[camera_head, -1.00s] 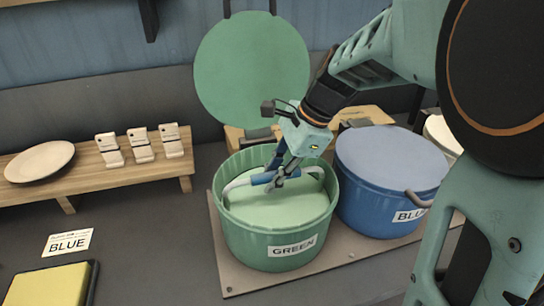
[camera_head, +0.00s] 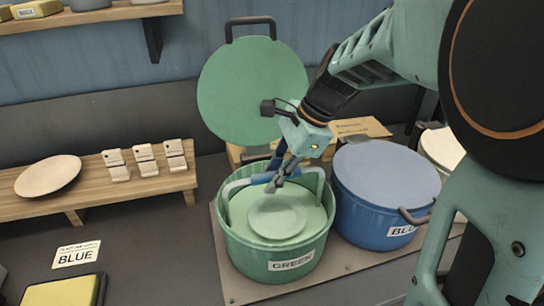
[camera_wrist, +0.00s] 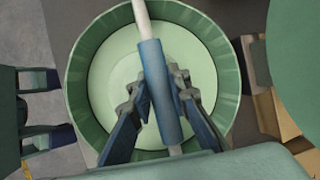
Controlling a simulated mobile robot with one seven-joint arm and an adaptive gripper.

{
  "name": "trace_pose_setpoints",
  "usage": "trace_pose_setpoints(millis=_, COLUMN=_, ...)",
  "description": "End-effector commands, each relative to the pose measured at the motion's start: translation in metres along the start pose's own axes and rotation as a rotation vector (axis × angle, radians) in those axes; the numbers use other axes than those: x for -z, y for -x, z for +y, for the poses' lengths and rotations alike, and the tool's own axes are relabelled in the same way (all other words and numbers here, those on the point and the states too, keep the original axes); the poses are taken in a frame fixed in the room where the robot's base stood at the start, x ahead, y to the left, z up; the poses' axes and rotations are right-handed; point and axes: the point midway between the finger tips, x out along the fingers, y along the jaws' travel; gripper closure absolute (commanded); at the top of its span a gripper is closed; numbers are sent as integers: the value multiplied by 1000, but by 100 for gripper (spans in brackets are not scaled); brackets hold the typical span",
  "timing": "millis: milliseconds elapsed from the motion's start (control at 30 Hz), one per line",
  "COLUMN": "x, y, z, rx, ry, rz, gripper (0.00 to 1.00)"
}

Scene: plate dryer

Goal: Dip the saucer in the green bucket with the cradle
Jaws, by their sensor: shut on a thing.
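The green bucket (camera_head: 277,262), labelled GREEN, stands open and holds pale green liquid. My gripper (camera_head: 277,182) is shut on the blue grip of the cradle (camera_head: 263,178), whose white bail handle arches over the bucket. The saucer (camera_head: 277,217) is a pale green round dish inside the bucket, below my gripper, its rim and centre visible. I cannot tell whether it touches the liquid. The wrist view shows my gripper's fingers (camera_wrist: 158,100) on either side of the blue grip (camera_wrist: 157,88), above the bucket (camera_wrist: 232,75). The cradle's lower part is hidden.
A blue lidded bucket (camera_head: 375,215) stands close on the right. The round green lid (camera_head: 252,85) stands upright behind the green bucket. A wooden rack (camera_head: 100,199) at left holds a plate (camera_head: 48,175) and several small pale pieces. A yellow pad (camera_head: 62,292) lies front left.

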Motion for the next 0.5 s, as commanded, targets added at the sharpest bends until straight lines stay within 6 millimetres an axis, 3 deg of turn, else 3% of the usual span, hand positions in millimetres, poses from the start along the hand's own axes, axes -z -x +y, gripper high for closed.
trace_pose_setpoints(millis=500, x=-12, y=31, z=-7, rx=3, ry=0, rz=0, gripper=100)
